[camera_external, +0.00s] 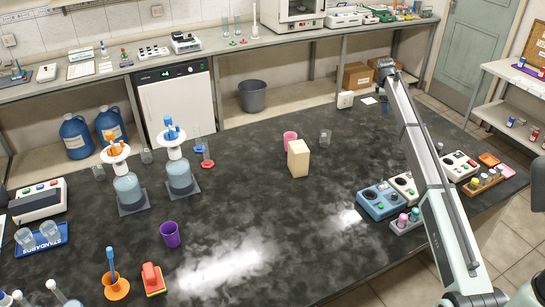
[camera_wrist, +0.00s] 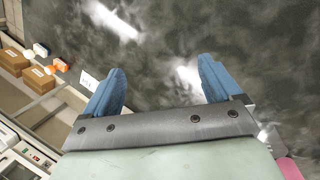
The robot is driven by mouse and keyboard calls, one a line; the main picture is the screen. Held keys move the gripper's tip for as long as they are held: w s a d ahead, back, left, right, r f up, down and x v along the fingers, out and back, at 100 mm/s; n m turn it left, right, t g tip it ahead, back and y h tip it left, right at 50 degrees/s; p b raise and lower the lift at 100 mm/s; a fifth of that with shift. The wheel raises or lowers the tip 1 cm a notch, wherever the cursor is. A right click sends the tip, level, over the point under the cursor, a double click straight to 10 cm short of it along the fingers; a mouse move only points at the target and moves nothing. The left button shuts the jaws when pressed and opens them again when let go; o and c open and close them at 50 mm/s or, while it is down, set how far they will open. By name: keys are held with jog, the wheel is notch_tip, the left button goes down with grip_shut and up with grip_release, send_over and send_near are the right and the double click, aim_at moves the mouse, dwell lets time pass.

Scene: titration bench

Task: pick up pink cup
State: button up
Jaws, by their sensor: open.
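The pink cup (camera_external: 290,138) stands on the dark bench, partly hidden behind a pale wooden block (camera_external: 298,158). In the wrist view a pink patch (camera_wrist: 290,169) shows at the lower right corner. It looks like the cup, but most of it is cut off. My gripper (camera_wrist: 160,80) is open and empty, its two blue fingers wide apart over bare dark bench top. In the external view my arm rises at the right, and I cannot make out the fingers there.
A clear beaker (camera_external: 325,137) stands right of the pink cup. A purple cup (camera_external: 170,234) is nearer the front left. A blue instrument (camera_external: 377,201) and other devices stand at the right. The bench around the front of the block (camera_external: 270,205) is clear.

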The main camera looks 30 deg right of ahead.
jog(key=w+a+r+n+y, duration=0.1)
jog(key=w+a+n, duration=0.15)
jog(key=a, duration=0.95)
jog(key=w+a+r+n+y, duration=0.1)
jog(key=w+a, duration=0.3)
jog(key=a, duration=0.7)
jog(key=n+y, duration=0.1)
jog(key=n, duration=0.4)
send_over(290, 137)
jog(key=s+a, duration=0.1)
jog(key=s, duration=0.1)
jog(key=shift+g, duration=0.3)
notch_tip(290, 137, down, 12)
jog(key=shift+s+f, duration=0.1)
jog(key=shift+f, duration=0.1)
jog(key=c, duration=1.1)
